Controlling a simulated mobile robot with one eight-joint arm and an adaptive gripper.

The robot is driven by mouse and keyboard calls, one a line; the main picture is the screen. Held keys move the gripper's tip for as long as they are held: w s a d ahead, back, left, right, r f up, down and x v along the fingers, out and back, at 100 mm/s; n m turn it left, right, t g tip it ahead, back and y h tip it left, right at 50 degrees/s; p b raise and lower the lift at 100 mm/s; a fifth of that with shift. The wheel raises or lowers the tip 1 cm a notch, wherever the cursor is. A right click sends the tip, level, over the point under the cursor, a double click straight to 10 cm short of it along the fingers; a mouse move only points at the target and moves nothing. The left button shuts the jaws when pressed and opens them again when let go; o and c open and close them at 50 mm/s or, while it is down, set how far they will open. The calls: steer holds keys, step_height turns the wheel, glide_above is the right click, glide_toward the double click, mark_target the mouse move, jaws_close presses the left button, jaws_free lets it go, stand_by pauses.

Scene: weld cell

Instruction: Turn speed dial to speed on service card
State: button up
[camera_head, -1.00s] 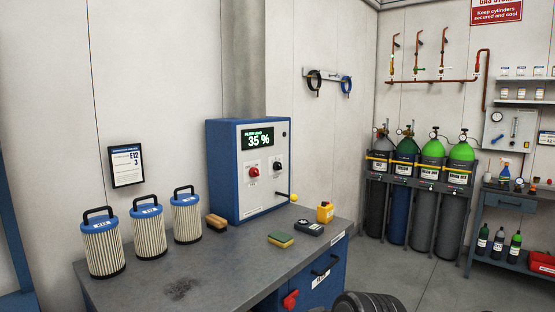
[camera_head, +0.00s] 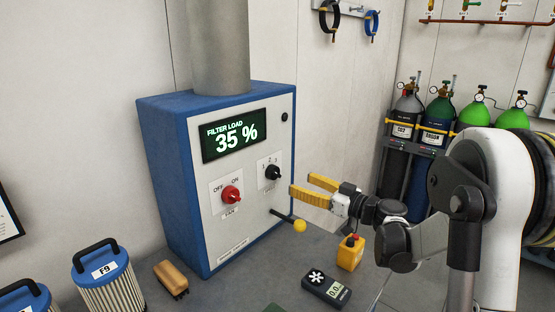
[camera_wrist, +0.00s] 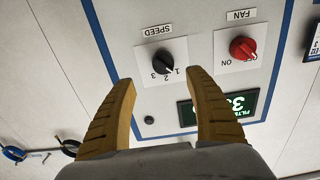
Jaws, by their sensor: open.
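The black speed dial (camera_head: 272,172) is on the white front of a blue cabinet, under marks 1, 2 and 3. It also shows upside down in the wrist view (camera_wrist: 163,62), above and between my fingertips; its pointer seems near 1, but is hard to read. My gripper (camera_head: 300,184) has yellow fingers, open and empty, just right of the dial and apart from it. The service card (camera_head: 8,212) is cut off at the left edge, its text unreadable now; one second ago it showed E12 and 3.
Left of the dial is a red fan knob (camera_head: 231,194) under a display (camera_head: 236,134) reading filter load 35 %. A yellow-balled lever (camera_head: 299,226) sticks out below the dial.

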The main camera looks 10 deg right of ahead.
mark_target(278, 175)
steer(key=b+x, duration=0.1)
steer(key=x, duration=0.3)
steer(key=b+x, duration=0.1)
steer(key=x, duration=0.4)
steer(key=shift+s+a+r, duration=0.1)
steer(key=shift+s+a, duration=0.1)
steer(key=shift+a, duration=0.15)
steer(key=shift+w+a, duration=0.25)
steer(key=shift+w, duration=0.25)
steer(key=c, duration=1.2)
